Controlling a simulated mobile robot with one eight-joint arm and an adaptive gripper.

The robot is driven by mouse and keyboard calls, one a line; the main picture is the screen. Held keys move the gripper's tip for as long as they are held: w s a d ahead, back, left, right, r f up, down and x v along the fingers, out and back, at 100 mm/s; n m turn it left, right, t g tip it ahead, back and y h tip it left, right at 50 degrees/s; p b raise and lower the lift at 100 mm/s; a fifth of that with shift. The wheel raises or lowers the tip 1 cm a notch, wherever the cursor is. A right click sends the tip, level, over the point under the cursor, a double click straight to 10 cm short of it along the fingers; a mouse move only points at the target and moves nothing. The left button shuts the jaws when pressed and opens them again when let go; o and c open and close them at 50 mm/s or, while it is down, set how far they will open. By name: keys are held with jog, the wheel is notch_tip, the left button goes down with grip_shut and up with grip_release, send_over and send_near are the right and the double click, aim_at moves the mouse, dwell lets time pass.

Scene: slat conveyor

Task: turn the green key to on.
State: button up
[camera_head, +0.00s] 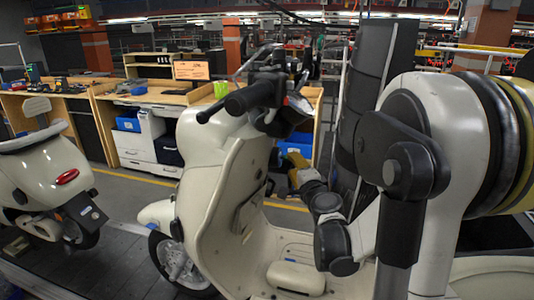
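A cream scooter (205,158) stands in the middle, with its black handlebar grip (255,97) pointing to the left. I cannot make out a green key on it; the inner side of its front shield is partly in shadow. My arm reaches in from the right.
Another cream scooter (45,170) stands at the left on the dark slat conveyor (105,262). Workbenches with a white drawer cabinet (140,140), blue bins and a green cup (220,89) stand behind. My own arm and a dark column fill much of the right side.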

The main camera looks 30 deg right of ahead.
aim_at(284, 157)
jog(key=shift+b+x, duration=0.6)
jog(key=shift+x, duration=2.9)
grip_shut()
jog(key=shift+r+g+p, duration=0.1)
jog(key=shift+g+p, duration=0.3)
jog(key=shift+p, duration=0.3)
jog(key=shift+m+g+y+p, duration=0.3)
jog(key=shift+p, duration=0.1)
jog(key=shift+f+m+g+p, duration=0.25)
jog(key=shift+m+g+p, duration=0.15)
jog(key=shift+g+p, duration=0.15)
